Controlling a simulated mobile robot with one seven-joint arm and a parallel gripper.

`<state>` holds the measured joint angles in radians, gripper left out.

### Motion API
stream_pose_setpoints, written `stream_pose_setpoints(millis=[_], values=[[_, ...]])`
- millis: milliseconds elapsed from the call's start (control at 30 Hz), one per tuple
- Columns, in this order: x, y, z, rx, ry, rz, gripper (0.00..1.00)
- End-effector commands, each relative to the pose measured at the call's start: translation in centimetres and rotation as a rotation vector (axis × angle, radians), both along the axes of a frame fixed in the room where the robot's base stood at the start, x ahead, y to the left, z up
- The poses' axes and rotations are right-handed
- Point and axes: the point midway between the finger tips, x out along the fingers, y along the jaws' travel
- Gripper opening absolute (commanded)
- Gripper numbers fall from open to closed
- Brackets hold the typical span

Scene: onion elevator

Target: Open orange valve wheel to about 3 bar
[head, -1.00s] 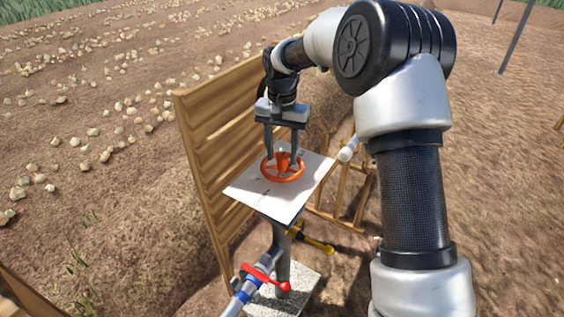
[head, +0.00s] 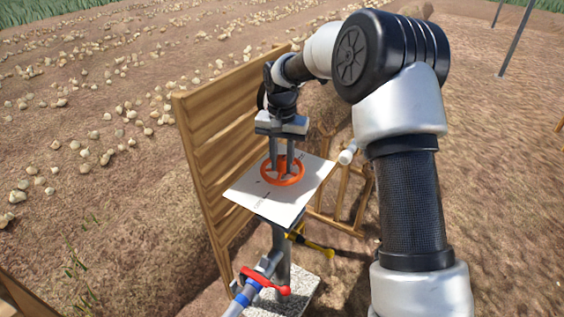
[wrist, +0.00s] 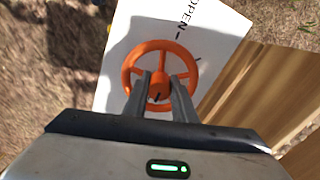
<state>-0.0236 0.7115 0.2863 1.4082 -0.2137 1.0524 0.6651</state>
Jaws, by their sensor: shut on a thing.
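The orange valve wheel (head: 296,180) lies flat above a white plate (head: 262,201) on a post. It also shows in the wrist view (wrist: 160,45), with the word OPEN on the white plate (wrist: 226,22) beyond it. My gripper (head: 282,172) points down into the wheel from above. Its fingers are shut on the wheel's central hub, seen between the fingertips in the wrist view (wrist: 160,88). A dark mark shows on the hub. No pressure gauge can be read in these views.
A wooden slatted panel (head: 205,150) stands close to the left of the plate. A red-handled valve (head: 264,281) on a pipe and a yellow handle (head: 318,247) sit below. A white cylindrical part (head: 348,157) and a wooden frame (head: 350,205) are at the right.

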Motion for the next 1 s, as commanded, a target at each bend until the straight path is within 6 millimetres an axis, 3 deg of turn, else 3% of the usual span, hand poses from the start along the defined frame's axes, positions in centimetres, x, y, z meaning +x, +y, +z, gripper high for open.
stream_pose_setpoints(millis=[267,1000], values=[[0.0,-0.01,0.26,0.0,0.0,0.11,0.02],[0.04,-0.14,0.22,0.0,-0.001,0.669,0.02]])
